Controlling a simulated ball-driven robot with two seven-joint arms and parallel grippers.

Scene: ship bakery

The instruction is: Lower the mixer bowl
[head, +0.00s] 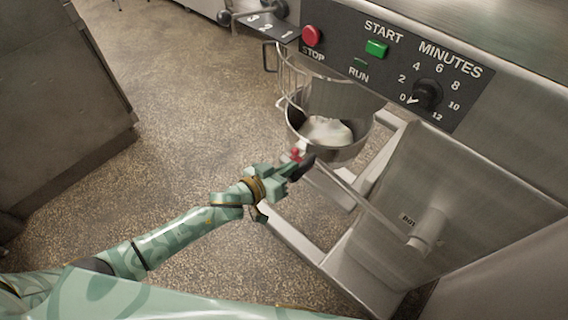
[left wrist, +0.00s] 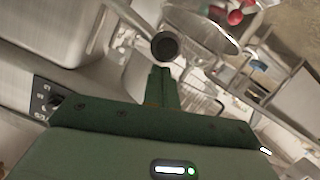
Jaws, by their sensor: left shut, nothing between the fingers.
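The mixer bowl (head: 355,110) is a round steel bowl with white dough (head: 327,131) in it, below the mixer's control panel. A long metal lever (head: 360,203) runs from the mixer's side up to a black handle (head: 304,168) near the bowl's near side. My left gripper (head: 288,170) is shut and empty, right beside this handle. In the left wrist view the round black handle end (left wrist: 164,46) is just beyond the fingers (left wrist: 163,86); whether they touch cannot be told. A small red knob (head: 297,154) shows above the gripper. My right gripper is not in view.
The control panel (head: 395,75) carries a red stop button (head: 312,36), a green start button (head: 376,48) and a minutes dial (head: 428,93). A wire guard (head: 290,80) stands around the bowl's upper left. A steel cabinet (head: 60,100) is at left. The speckled floor (head: 190,130) between is clear.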

